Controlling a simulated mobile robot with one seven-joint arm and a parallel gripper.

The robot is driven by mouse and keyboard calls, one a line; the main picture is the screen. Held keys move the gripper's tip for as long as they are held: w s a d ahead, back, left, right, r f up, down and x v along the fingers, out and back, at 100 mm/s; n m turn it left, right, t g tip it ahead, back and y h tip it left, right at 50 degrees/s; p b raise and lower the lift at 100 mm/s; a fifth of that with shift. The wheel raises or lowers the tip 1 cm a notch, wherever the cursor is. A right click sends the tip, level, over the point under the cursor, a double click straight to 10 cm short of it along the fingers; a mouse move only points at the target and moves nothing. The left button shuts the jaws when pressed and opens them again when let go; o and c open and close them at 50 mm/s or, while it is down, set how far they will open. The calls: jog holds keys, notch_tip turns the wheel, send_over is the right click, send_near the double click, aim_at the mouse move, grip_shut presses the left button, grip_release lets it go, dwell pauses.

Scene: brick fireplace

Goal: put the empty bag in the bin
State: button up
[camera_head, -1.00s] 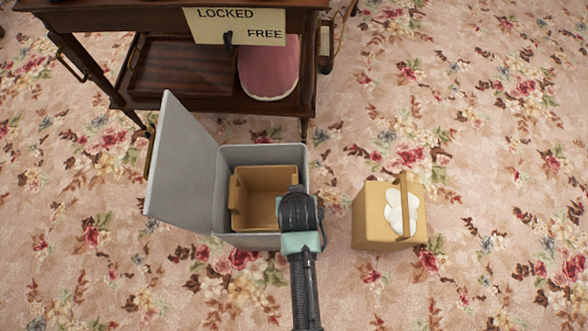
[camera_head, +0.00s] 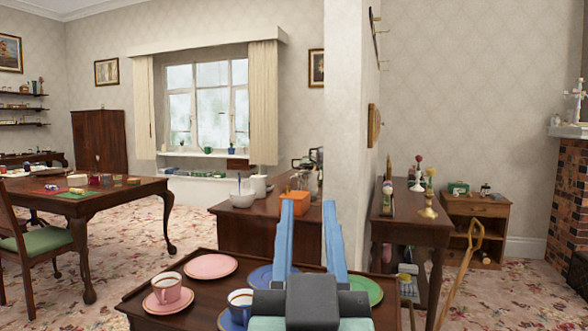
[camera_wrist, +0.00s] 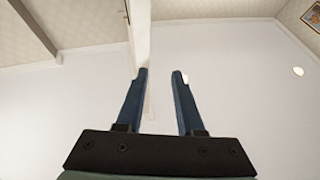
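Neither a bag nor the bin shows in the views now. My gripper (camera_head: 308,207) points upward in the head view, with its two blue fingers apart and nothing between them. In the wrist view my gripper (camera_wrist: 160,73) is also open and empty, against a white ceiling and pale patterned walls.
A dark wooden trolley (camera_head: 130,303) with a pink cup (camera_head: 168,289), a pink plate (camera_head: 210,266), a blue cup (camera_head: 240,301) and a green plate (camera_head: 366,290) stands low in front, partly behind my gripper. A table (camera_head: 85,193) is left. A wall end (camera_head: 346,120) juts out.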

jog(key=s+a+r+t, duration=0.1)
jog(key=s+r+t, duration=0.3)
jog(key=s+r, duration=0.4)
notch_tip(320, 180, up, 2)
jog(key=shift+s+a+r+y, duration=0.25)
jog(key=shift+s+y, duration=0.15)
